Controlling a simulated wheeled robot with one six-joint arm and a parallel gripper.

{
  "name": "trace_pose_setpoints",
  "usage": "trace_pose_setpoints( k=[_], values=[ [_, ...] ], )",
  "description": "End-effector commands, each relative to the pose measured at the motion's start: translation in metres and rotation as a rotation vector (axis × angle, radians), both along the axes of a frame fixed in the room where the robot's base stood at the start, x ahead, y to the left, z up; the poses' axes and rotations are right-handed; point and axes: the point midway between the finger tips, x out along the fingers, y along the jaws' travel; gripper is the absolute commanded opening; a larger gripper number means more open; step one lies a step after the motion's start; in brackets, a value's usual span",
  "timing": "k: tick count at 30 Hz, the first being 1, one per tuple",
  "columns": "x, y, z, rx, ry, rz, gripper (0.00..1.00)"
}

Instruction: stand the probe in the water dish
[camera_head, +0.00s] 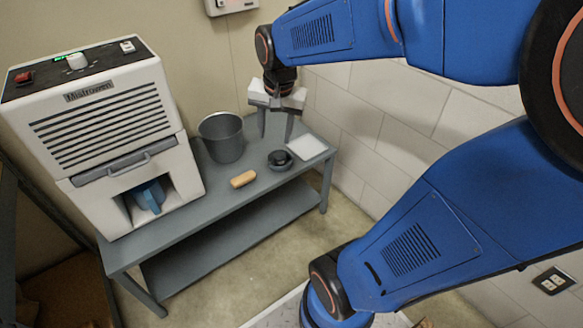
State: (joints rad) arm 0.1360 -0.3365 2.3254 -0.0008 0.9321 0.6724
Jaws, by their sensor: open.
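A small dark dish (281,166) stands on the grey bench near its right end, with a dark rounded thing in or on it. I cannot tell whether this is the water dish. No thing clearly reads as the probe. A short tan rounded block (243,179) lies on the bench left of the dish, near the front edge. My gripper (275,138) points down above the bench, behind the dish in the picture. Its two fingers are apart and nothing shows between them.
A grey bucket (222,138) stands left of my gripper. A white flat pad (307,147) lies at the bench's right end. A large white machine (105,125) fills the left, with a blue thing (150,196) in its opening. The bench (205,207) has bare room along its front.

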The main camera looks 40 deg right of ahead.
Motion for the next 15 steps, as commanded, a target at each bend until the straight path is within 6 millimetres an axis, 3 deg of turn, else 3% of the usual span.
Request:
trace_pose_setpoints(
  k=[6,15],
  values=[
    [-0.054,0.023,0.014,-0.066,-0.064,0.269,0.46],
    [-0.121,0.044,0.014,-0.169,-0.141,0.618,0.46]
  ],
)
